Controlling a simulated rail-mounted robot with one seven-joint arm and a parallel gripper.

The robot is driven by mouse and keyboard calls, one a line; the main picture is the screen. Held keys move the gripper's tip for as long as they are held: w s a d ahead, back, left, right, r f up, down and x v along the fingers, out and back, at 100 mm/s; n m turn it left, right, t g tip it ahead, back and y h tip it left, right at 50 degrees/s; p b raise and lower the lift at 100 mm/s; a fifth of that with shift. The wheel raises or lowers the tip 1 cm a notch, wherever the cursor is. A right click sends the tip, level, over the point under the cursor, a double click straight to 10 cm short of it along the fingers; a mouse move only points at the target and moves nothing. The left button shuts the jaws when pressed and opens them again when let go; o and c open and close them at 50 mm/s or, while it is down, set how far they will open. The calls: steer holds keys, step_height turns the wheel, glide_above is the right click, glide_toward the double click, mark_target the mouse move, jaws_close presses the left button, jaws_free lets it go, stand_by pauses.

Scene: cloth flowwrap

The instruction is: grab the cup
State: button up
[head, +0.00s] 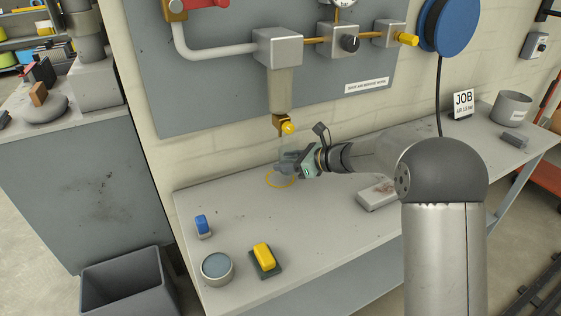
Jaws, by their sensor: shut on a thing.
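My gripper (287,166) is above the bench in the middle of the head view, reaching in from the right. It is shut on what looks like a small pale, see-through cup (283,176). The fingers hide much of it and its outline is hard to make out. It is below the yellow-tipped tap (287,127), at a yellow ring (270,184) at bench level. I cannot tell whether the cup touches the bench.
On the bench (330,235) are a round grey tin (217,268), a yellow block on a green pad (264,257), a blue-topped item (202,226) and a pale block (377,194). A grey pot (511,108) stands far right. Pipework hangs above my gripper.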

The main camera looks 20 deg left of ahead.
steer(key=s+d, duration=0.1)
steer(key=d, duration=0.9)
steer(key=s+d, duration=0.1)
steer(key=d, duration=0.4)
steer(key=shift+s+b, duration=0.3)
steer(key=shift+s, duration=0.05)
